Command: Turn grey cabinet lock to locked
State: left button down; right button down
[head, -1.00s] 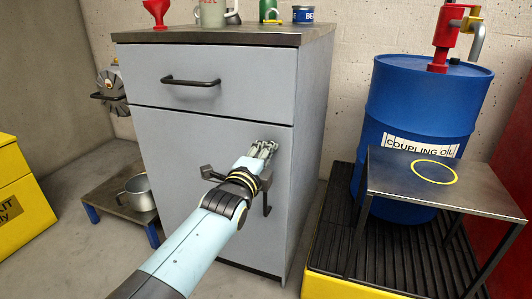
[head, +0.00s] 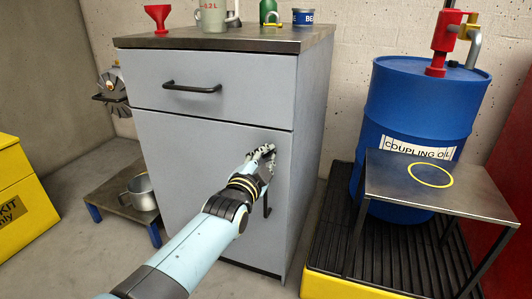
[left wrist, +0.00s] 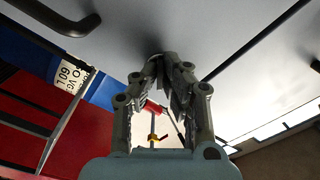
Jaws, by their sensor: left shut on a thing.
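The grey cabinet (head: 205,165) stands in the middle of the head view, with its drawer and door shut. My left gripper (head: 268,150) is at the upper right part of the door, with its fingers closed together against the front. In the left wrist view the fingertips (left wrist: 165,62) meet at the door face, shut on a small dark thing that fits the cabinet lock. The fingers hide most of the lock, so its turn position cannot be told. The door handle (head: 267,200) shows partly behind my wrist. My right gripper is not in view.
A blue oil drum (head: 425,105) and a small metal table (head: 470,190) stand at the right. A low stand with a metal pot (head: 141,193) is at the left. A red funnel (head: 157,15) and several vessels stand on the cabinet top.

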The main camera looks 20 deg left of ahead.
pick_arm(q)
jog(key=n+p, duration=0.1)
jog(key=n, duration=0.4)
jog(key=shift+n+p, duration=0.3)
jog(key=shift+p, duration=0.1)
jog(key=n+p, duration=0.1)
jog(key=n, duration=0.3)
jog(key=shift+n, duration=0.4)
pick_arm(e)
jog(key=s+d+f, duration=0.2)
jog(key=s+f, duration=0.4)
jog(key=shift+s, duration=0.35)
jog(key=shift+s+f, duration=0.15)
pick_arm(q)
jog(key=c, duration=1.5)
grip_release()
jog(key=shift+s, duration=0.15)
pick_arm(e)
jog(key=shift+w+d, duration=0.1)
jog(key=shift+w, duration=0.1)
pick_arm(q)
jog(key=s, duration=1.1)
jog(key=shift+s+a, duration=0.2)
jog(key=shift+s, duration=0.2)
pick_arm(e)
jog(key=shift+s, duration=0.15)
